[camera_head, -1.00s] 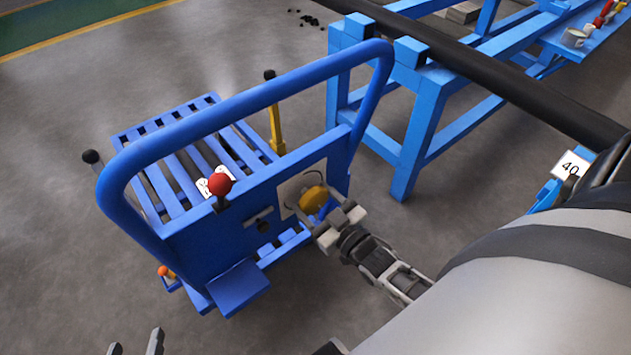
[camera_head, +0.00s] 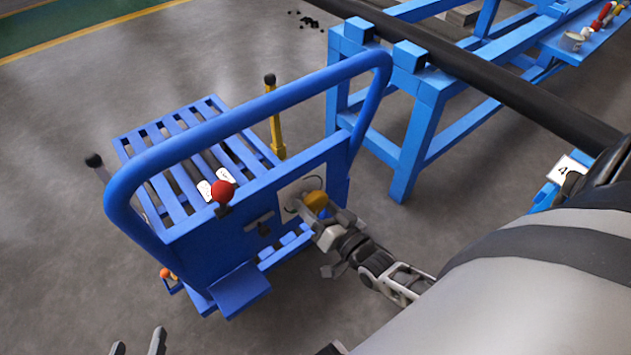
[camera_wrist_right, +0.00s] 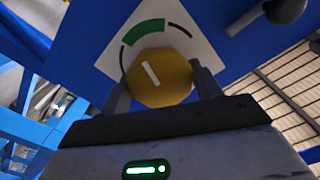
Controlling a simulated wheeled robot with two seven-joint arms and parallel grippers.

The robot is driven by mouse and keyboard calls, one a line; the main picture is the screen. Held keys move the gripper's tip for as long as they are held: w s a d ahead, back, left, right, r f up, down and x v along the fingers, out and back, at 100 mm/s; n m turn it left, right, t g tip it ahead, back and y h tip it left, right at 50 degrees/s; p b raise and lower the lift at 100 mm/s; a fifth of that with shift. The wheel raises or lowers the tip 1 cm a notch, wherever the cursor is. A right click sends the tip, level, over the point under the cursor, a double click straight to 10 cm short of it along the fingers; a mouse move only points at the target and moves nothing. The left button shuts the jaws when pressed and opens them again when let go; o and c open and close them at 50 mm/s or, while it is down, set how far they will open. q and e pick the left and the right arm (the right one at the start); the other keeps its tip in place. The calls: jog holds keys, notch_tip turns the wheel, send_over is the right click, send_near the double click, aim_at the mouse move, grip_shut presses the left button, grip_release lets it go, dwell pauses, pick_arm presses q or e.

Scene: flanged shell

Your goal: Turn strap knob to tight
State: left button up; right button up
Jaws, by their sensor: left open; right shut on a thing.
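The yellow strap knob (camera_head: 316,200) is on the blue cart's panel, in front of a white dial plate (camera_head: 295,190). In the right wrist view the knob (camera_wrist_right: 160,78) carries a white pointer line tilted up and to the left. The plate (camera_wrist_right: 205,45) has a green arc at the upper left and a dark arc at the upper right. My right gripper (camera_head: 318,212) is shut on the knob, with a finger on each side (camera_wrist_right: 165,92). My left gripper (camera_head: 137,342) is open and empty at the bottom left edge, only its fingertips showing.
The blue cart (camera_head: 230,245) has a slatted deck, a curved handrail and a red-ball lever (camera_head: 223,191). A blue stand (camera_head: 420,130) carries a long black pipe (camera_head: 490,75) behind it. A large grey cylinder (camera_head: 520,290) fills the lower right. Floor at left is clear.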

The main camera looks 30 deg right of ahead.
jog(key=shift+m, duration=0.3)
jog(key=o, duration=1)
jog(key=s+d, duration=0.1)
jog(key=s, duration=1.5)
jog(key=shift+d+p, duration=0.15)
jog(key=shift+p, duration=0.2)
